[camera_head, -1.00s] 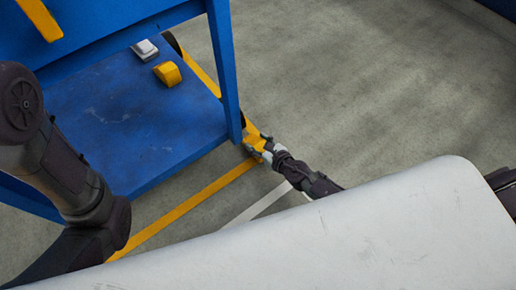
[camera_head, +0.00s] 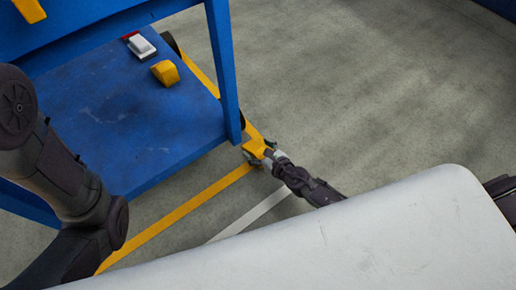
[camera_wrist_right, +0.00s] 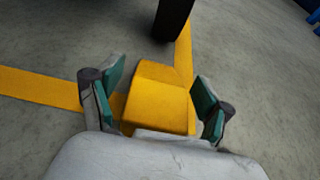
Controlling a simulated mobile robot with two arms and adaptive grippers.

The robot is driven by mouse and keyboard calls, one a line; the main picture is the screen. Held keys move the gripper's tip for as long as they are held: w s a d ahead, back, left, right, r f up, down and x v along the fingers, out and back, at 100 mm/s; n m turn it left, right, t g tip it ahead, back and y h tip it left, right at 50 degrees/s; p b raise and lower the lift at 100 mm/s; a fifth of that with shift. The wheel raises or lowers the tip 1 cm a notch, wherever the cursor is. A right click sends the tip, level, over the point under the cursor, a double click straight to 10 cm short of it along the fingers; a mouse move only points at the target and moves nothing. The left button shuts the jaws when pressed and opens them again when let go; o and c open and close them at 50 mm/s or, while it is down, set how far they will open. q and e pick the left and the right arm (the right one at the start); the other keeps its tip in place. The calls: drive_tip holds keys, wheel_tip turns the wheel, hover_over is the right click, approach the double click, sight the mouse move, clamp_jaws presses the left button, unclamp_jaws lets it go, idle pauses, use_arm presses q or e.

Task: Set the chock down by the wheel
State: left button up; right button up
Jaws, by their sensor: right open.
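A yellow wedge-shaped chock (camera_wrist_right: 160,98) sits on the floor between the fingers of my right gripper (camera_wrist_right: 158,90) in the right wrist view. The gripper is open, with green pads spread to both sides of the chock and gaps visible beside it. The dark wheel (camera_wrist_right: 173,18) stands just beyond the chock, with a small strip of floor between them in this view. In the head view the chock (camera_head: 256,148) and my right gripper (camera_head: 260,153) are small, by the foot of the blue cart's near leg. My left arm shows at the left; its gripper is out of view.
The blue cart (camera_head: 110,120) has a lower shelf carrying another yellow wedge (camera_head: 166,73) and a grey-white item (camera_head: 142,46). Concrete floor to the right is clear.

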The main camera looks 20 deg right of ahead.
drive_tip(key=shift+r, duration=0.15)
drive_tip(key=shift+s+d+r+p, duration=0.1)
drive_tip(key=shift+s+p, duration=0.1)
drive_tip(key=shift+p, duration=0.1)
drive_tip(key=p+v, duration=0.2)
drive_tip(key=v, duration=0.9)
drive_tip(key=shift+s, duration=0.3)
